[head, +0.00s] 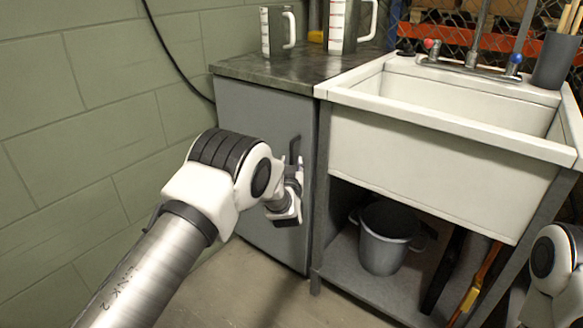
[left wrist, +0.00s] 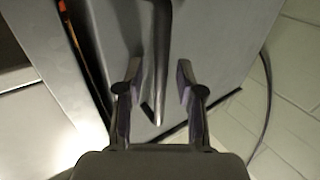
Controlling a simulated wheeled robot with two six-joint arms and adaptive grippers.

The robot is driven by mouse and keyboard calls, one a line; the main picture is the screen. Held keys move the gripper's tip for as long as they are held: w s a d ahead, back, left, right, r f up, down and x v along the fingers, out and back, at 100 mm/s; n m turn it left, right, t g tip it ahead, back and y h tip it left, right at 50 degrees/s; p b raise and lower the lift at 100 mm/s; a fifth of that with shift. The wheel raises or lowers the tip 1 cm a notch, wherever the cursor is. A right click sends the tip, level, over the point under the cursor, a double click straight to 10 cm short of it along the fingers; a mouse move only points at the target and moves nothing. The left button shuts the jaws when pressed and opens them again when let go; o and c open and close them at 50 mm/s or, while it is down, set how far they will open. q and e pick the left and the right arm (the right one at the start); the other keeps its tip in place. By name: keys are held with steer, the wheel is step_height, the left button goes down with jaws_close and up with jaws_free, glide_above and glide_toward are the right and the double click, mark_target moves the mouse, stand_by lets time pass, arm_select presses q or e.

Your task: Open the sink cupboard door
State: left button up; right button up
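The grey sink cupboard door (head: 255,130) stands left of the sink and looks closed in the head view. Its dark vertical bar handle (head: 295,148) is near the door's right edge, partly hidden by my left gripper (head: 296,180). In the left wrist view the handle (left wrist: 162,60) runs between the two separated fingers of my left gripper (left wrist: 158,82). There is a visible gap on both sides of the bar, so the gripper is open around or just in front of it; the exact depth is unclear. My right gripper is out of view.
The white sink (head: 440,150) stands right of the cupboard, with a grey bucket (head: 385,240) on the shelf below. Measuring jugs (head: 278,32) stand on the dark countertop (head: 270,68). A green block wall (head: 80,130) is at left. Floor in front of the door is clear.

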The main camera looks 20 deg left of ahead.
arm_select(q)
jaws_close()
steer(key=shift+s, duration=0.15)
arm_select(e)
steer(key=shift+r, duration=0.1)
